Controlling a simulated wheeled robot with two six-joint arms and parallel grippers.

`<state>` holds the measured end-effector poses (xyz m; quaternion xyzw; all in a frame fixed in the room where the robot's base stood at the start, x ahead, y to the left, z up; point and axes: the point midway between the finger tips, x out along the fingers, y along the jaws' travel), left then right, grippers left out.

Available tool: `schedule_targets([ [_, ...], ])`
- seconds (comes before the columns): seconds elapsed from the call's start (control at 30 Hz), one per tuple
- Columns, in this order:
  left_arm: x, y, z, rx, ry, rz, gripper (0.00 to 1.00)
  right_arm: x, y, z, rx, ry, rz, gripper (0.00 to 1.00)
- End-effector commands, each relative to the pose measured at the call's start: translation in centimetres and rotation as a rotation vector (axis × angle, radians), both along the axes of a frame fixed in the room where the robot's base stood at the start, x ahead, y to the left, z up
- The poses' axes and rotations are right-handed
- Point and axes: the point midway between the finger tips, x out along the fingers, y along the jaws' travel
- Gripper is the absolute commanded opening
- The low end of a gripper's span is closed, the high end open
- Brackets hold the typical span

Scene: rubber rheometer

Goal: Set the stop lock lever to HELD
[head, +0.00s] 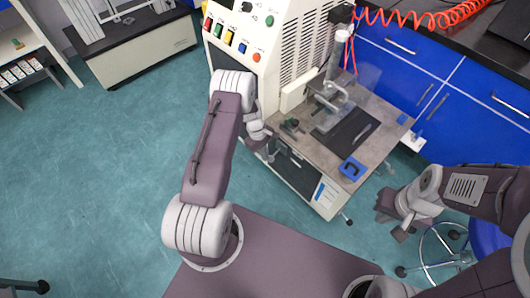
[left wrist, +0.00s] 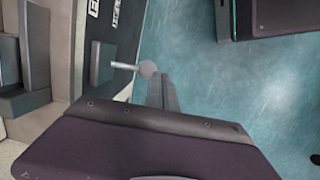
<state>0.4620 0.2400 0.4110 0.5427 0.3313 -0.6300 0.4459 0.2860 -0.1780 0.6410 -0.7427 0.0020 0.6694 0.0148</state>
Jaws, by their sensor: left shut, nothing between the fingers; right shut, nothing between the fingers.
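The stop lock lever, a short metal rod with a round grey knob (left wrist: 147,69), sticks out from a dark panel in the left wrist view. White lettering (left wrist: 114,13) stands sideways on the panel above it, too cut off to read surely. My left gripper (left wrist: 162,92) is shut and empty, its fingers just below the knob in the picture; I cannot tell whether they touch it. In the head view my left gripper (head: 270,155) is at the machine's front side, and the lever is hidden there. My right gripper (head: 399,234) is shut and empty, right of the machine.
The white rheometer cabinet (head: 330,200) carries a grey worktop (head: 375,108) with a blue block (head: 352,169) at its near corner. Blue cabinets (head: 470,85) stand behind. A stool (head: 440,255) is by my right arm. The floor at left is clear.

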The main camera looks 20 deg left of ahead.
Motion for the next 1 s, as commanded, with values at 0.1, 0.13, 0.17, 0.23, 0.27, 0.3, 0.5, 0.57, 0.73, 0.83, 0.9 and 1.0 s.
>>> schedule_targets([
  [0.1, -0.2, 0.1, -0.7, 0.000, 0.000, 0.002, 0.00, 0.0, 0.0, 0.0, 0.000, 0.000, 0.000, 0.00],
  [0.13, -0.2, 0.1, -0.9, 0.000, 0.000, 0.002, 0.00, 0.0, 0.0, -0.1, 0.000, 0.000, 0.000, 0.00],
  [0.17, -0.2, 0.1, -1.0, 0.000, 0.000, 0.002, 0.00, 0.0, 0.0, -0.1, 0.000, 0.000, 0.000, 0.00],
  [0.23, -0.3, 0.1, -1.3, 0.000, 0.000, 0.002, 0.00, 0.0, 0.0, -0.1, 0.000, 0.000, 0.000, 0.00],
  [0.27, -0.3, 0.1, -1.4, 0.000, 0.000, 0.002, 0.00, 0.0, 0.0, -0.1, 0.000, 0.000, 0.000, 0.00],
  [0.3, -0.3, 0.1, -1.5, 0.000, 0.000, 0.002, 0.00, 0.0, 0.0, -0.1, 0.000, 0.000, 0.000, 0.00],
  [0.5, -0.3, 0.2, -1.9, 0.000, 0.000, 0.001, 0.00, 0.0, 0.0, -0.2, 0.000, 0.000, 0.000, 0.00],
  [0.57, -0.3, 0.2, -2.0, 0.000, 0.000, 0.001, 0.00, 0.0, 0.0, -0.2, 0.000, 0.000, 0.000, 0.00],
  [0.73, -0.3, 0.2, -2.0, 0.000, 0.000, 0.001, 0.00, 0.0, 0.0, -0.2, 0.000, 0.000, 0.000, 0.00],
  [0.83, -0.3, 0.2, -2.0, 0.000, 0.000, 0.001, 0.00, 0.0, 0.0, -0.2, 0.000, 0.000, 0.000, 0.00],
  [0.9, -0.3, 0.2, -2.0, 0.000, 0.000, 0.001, 0.00, 0.0, 0.0, -0.2, 0.000, 0.000, 0.000, 0.00],
  [1.0, -0.3, 0.2, -2.0, 0.000, 0.000, 0.001, 0.00, 0.0, 0.0, -0.2, 0.000, 0.000, 0.000, 0.00],
])
